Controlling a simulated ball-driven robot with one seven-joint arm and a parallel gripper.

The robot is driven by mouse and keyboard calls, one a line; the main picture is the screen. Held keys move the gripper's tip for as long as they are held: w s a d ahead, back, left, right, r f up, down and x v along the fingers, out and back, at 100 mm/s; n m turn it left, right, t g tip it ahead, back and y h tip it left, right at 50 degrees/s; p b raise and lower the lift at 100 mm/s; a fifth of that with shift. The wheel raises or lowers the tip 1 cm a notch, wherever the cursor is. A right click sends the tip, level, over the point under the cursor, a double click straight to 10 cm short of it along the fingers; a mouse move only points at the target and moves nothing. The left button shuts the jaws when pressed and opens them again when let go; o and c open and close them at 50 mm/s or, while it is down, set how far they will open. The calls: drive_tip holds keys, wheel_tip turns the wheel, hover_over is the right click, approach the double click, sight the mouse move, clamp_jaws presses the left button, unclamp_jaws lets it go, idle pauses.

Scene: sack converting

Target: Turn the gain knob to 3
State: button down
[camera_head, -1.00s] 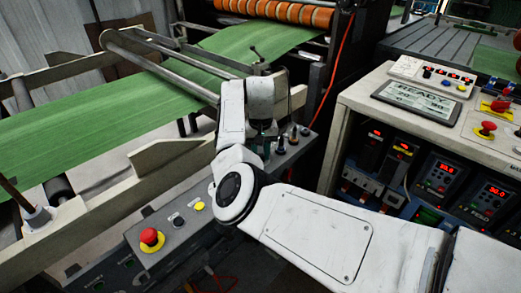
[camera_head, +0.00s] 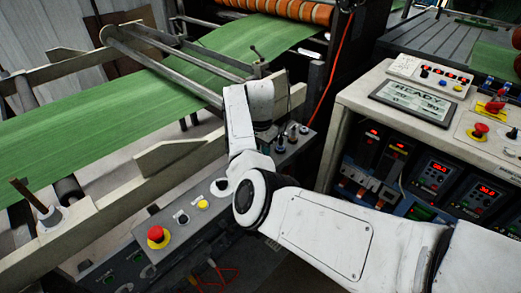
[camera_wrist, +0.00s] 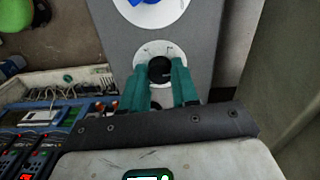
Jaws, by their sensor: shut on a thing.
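In the wrist view a round black knob (camera_wrist: 160,68) sits on a white scale plate on a grey panel (camera_wrist: 200,30). The teal fingers of my gripper (camera_wrist: 161,76) are closed on its two sides. Whether this is the gain knob, and its setting, cannot be read. In the head view my white arm reaches over the long grey control panel (camera_head: 143,268), and its links largely hide the gripper and the held knob.
Green sheet (camera_head: 100,112) runs behind. A cabinet (camera_head: 345,105) with displays stands at right.

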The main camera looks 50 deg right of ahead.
drive_tip(key=shift+r+m, duration=0.1)
drive_tip(key=shift+m, duration=0.4)
drive_tip(key=c, duration=0.8)
unclamp_jaws()
drive_tip(key=shift+c, duration=0.2)
wheel_tip(320, 180, up, 11)
drive_tip(key=shift+f, duration=0.2)
